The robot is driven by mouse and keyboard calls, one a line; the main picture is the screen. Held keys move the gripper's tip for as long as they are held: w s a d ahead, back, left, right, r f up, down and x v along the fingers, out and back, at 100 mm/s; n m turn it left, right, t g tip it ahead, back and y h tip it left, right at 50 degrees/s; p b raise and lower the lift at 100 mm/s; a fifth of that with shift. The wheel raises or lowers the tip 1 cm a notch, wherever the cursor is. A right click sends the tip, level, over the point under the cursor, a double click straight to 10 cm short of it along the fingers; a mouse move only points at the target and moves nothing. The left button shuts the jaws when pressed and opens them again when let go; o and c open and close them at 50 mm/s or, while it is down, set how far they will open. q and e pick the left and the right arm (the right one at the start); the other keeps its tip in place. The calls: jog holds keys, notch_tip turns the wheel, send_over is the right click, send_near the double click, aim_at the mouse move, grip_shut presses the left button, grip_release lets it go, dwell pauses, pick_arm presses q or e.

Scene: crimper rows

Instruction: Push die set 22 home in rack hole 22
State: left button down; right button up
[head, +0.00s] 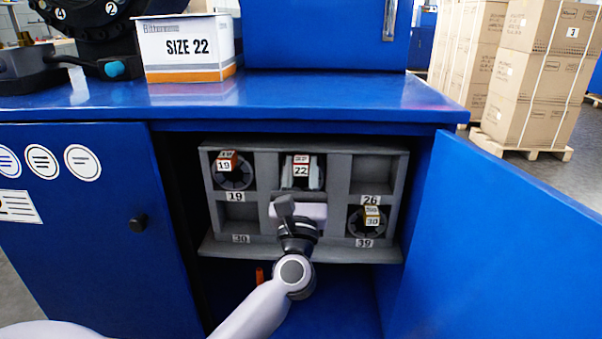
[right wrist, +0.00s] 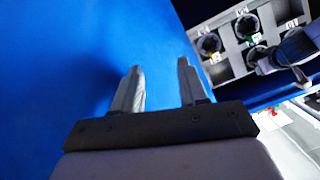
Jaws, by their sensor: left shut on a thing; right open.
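Die set 22 (head: 301,159) is in the top middle hole of the grey rack (head: 335,192), its tag facing me. My left gripper (head: 302,180) is shut on it from the front, with a finger on each side of the tag. The gripper body hides the lower middle of the rack and the label under that hole. How deep the die set sits I cannot tell. My right gripper (right wrist: 162,75) is open and empty in the right wrist view, in front of a plain blue surface. The rack (right wrist: 232,60) also shows there.
Die set 19 (head: 232,172) sits top left; die set 30 (head: 371,222) sits bottom right, above label 39. The top right and bottom left holes look empty. An open blue door (head: 500,240) stands right. A SIZE 22 box (head: 188,48) stands on the blue cabinet top (head: 330,98).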

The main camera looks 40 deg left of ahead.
pick_arm(q)
jog(key=shift+w+a+r, duration=0.25)
jog(key=shift+w+a, duration=0.1)
jog(key=shift+w, duration=0.2)
pick_arm(e)
jog(key=shift+f, duration=0.15)
pick_arm(q)
jog(key=c, duration=0.6)
grip_release()
jog(key=shift+c, duration=0.2)
jog(key=shift+f, duration=0.45)
jog(key=shift+r, duration=0.1)
jog(key=v, duration=0.7)
jog(key=shift+r, duration=0.2)
pick_arm(e)
jog(key=shift+s+d+r+n+t, duration=0.1)
jog(key=shift+d+r+n+t, duration=0.25)
jog(key=shift+d+r, duration=0.3)
jog(key=shift+a+r, duration=0.1)
